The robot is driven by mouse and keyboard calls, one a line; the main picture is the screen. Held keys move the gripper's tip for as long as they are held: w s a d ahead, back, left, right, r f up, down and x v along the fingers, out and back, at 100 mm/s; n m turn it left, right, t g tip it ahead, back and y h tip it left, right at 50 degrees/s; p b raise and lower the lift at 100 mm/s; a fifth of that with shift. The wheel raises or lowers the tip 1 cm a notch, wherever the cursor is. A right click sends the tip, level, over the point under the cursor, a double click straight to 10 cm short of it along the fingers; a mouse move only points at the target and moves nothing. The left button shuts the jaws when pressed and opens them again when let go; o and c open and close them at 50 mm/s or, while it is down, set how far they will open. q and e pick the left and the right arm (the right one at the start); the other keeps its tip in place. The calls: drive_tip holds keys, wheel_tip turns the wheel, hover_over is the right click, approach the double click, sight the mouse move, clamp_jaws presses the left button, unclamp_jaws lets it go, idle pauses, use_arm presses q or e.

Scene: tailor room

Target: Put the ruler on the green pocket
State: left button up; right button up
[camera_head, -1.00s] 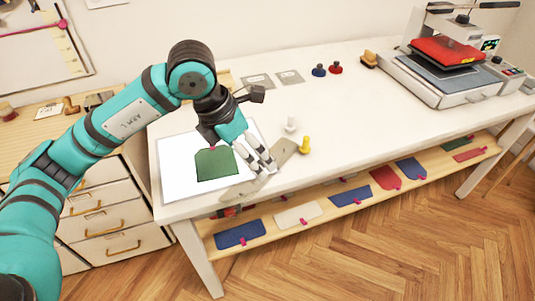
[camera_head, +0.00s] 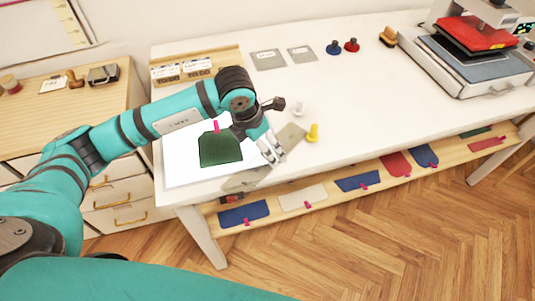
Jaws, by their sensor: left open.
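The green pocket (camera_head: 220,150), with a pink tag at its top edge, lies on a white sheet (camera_head: 182,172) on the table's left end. A long grey-beige strip that looks like the ruler (camera_head: 291,137) lies slantwise right of the pocket. Its near end (camera_head: 245,180) reaches the table's front edge. My left gripper (camera_head: 272,156) is open over the strip's middle, right of the pocket, and hides part of it. I cannot tell whether the fingers touch the strip. My right gripper is not in view.
A yellow stamp (camera_head: 313,133) and a white one (camera_head: 299,107) stand close to the strip. Blue (camera_head: 333,47) and red (camera_head: 351,45) stamps and a heat press (camera_head: 470,65) are farther back. Several coloured pockets lie on the shelf below. The table's middle right is clear.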

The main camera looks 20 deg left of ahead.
use_arm(q)
drive_tip(key=p+x, duration=0.2)
drive_tip(key=shift+w+d+f, duration=0.2)
drive_tip(key=shift+d+f, duration=0.15)
drive_tip(key=shift+x, duration=1)
drive_tip(key=shift+f, duration=0.2)
drive_tip(key=c, duration=1.6)
drive_tip(key=shift+o, duration=0.2)
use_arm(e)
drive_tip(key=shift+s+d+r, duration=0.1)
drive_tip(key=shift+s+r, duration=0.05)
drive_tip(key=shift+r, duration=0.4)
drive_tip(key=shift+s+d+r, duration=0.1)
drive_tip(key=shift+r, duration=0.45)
use_arm(q)
drive_tip(key=shift+r, duration=0.1)
